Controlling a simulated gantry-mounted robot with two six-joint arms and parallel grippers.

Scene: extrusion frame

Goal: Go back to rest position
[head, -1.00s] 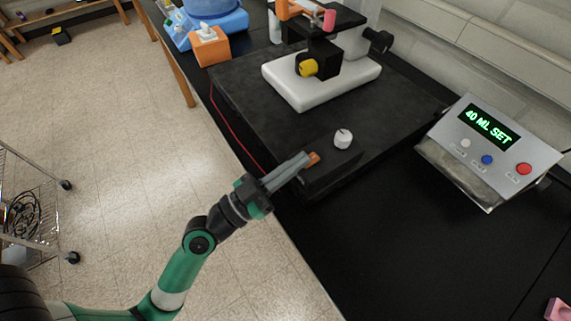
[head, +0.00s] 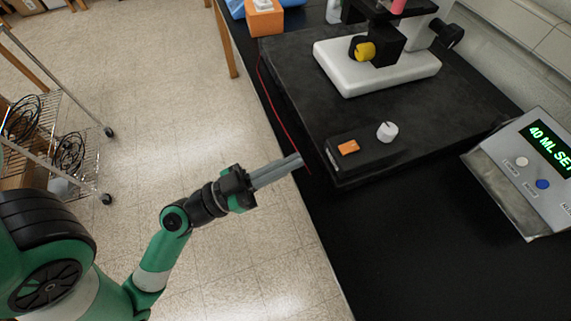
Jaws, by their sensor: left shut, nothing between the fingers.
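My left gripper (head: 299,160) is shut and empty. It sits at the edge of the black bench, to the left of the black control block and apart from it. The control block carries an orange switch (head: 349,147) and a white knob (head: 387,131). My left arm comes in from the lower left, over the floor beside the bench. My right gripper is not in view.
A microscope with a white base (head: 380,68) stands on the dark slab (head: 450,110). A grey device with a "40 ML SET" display (head: 550,142) is at the right. An orange box (head: 264,19) is at the back. A wire cart (head: 50,135) stands at the left. The floor between is clear.

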